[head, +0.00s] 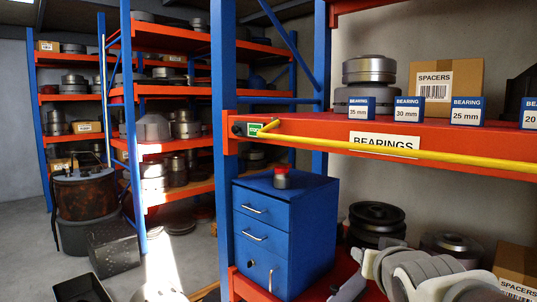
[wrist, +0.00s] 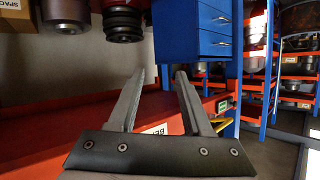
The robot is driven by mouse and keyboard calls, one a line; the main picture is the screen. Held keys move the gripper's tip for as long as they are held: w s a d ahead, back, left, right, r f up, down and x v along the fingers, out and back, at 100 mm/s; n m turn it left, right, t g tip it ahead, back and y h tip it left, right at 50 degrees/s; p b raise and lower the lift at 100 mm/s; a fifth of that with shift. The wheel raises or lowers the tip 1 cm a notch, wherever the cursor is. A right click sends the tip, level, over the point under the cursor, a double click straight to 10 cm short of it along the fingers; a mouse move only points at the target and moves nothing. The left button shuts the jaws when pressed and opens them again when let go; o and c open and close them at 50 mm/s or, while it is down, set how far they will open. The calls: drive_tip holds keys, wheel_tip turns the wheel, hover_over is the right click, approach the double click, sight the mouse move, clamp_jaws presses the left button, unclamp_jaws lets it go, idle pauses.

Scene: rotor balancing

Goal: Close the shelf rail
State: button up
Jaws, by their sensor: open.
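The yellow shelf rail (head: 420,154) runs along the front of the upper shelf in the head view, crossing in front of the BEARINGS label. Its bent left end lies beside the green-marked fitting (head: 255,129) near the blue post. I cannot tell whether that end is latched. The wrist view appears upside down. It shows a short yellow piece of the rail (wrist: 222,125) near the green tag (wrist: 222,106), to the right of my fingers. My gripper (wrist: 160,74) is open with nothing between its fingers, apart from the rail.
Bearing boxes (head: 408,109) and a spacers carton (head: 446,86) stand on the upper shelf (head: 325,128). Floor (head: 186,255) is partly clear at left.

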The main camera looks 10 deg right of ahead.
sight(363, 147)
drive_tip(key=w+d+r+t+y+b, duration=0.2)
drive_tip(key=w+d+r+t+b, duration=0.25)
drive_tip(key=d+r+t, duration=0.45)
drive_tip(key=s+a+f+n+t+y, duration=0.2)
drive_tip(key=s+n+y, duration=0.35)
drive_tip(key=y, duration=0.65)
drive_tip(key=p+x, duration=0.4)
drive_tip(key=x, duration=1.3)
drive_tip(key=shift+s+r+p, duration=0.1)
drive_tip(key=shift+s+p, duration=0.05)
drive_tip(key=shift+p, duration=0.2)
drive_tip(key=shift+d, duration=0.1)
clamp_jaws()
